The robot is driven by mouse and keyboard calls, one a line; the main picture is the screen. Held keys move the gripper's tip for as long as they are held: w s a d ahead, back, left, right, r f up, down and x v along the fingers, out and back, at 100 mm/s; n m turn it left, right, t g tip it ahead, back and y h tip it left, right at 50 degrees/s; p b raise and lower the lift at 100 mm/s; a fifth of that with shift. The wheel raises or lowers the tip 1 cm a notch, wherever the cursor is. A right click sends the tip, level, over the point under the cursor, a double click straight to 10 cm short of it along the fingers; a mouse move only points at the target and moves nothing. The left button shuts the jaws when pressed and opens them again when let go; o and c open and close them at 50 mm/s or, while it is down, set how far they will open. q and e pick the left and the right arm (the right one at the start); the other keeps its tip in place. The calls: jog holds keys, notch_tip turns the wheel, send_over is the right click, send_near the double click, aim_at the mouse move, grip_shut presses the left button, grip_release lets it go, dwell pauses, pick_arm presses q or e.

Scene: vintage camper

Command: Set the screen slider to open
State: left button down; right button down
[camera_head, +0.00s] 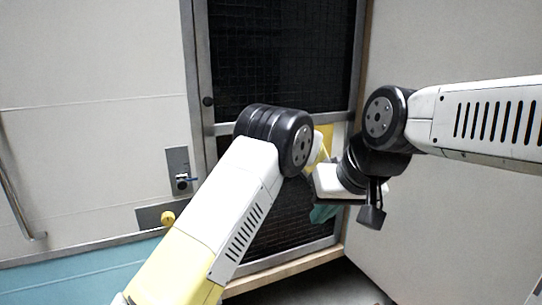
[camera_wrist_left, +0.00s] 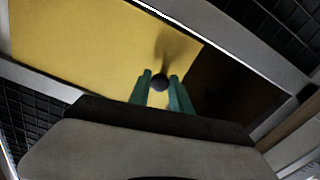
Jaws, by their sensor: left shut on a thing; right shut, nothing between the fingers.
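The screen slider is a yellow panel (camera_wrist_left: 90,45) set in a grey frame on the mesh screen door (camera_head: 280,50). A small dark round knob (camera_wrist_left: 159,83) stands out from it. In the left wrist view my left gripper (camera_wrist_left: 161,88) has its green fingers shut on this knob, one on each side. A dark gap (camera_wrist_left: 235,85) shows beside the panel's right edge there. In the head view only a strip of the yellow panel (camera_head: 326,139) shows, and my left arm hides the left fingers. My right gripper (camera_head: 324,213) is shut and empty, low in front of the door.
A latch plate (camera_head: 179,170) and a yellow knob (camera_head: 168,217) are on the wall left of the door. A grab rail (camera_head: 18,185) is at far left. A plain pale wall (camera_head: 440,210) stands close on the right. Both my arms are close together before the door.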

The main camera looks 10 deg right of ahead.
pick_arm(q)
jog(key=shift+d, duration=0.15)
jog(key=c, duration=1.2)
grip_release()
jog(key=shift+o, duration=0.2)
